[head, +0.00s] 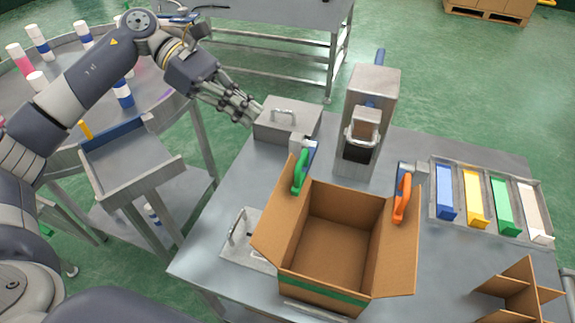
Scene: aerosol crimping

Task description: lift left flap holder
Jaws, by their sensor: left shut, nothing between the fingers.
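The left flap holder, a green-handled clamp (300,172), sits at the top of the left flap of an open, empty cardboard box (335,245). A matching orange-handled flap holder (403,198) is at the right flap. My left gripper (251,119) is shut and empty. It is up and left of the green holder, apart from it, by the left side of a grey metal box with a handled lid (285,115). My right gripper is not in view.
A metal press (368,115) stands behind the cardboard box. At right, a tray (447,214) holds blue, yellow, green and white blocks. A cardboard divider (515,290) lies front right. A round table (60,95) with several cans and a chute (130,160) are at left.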

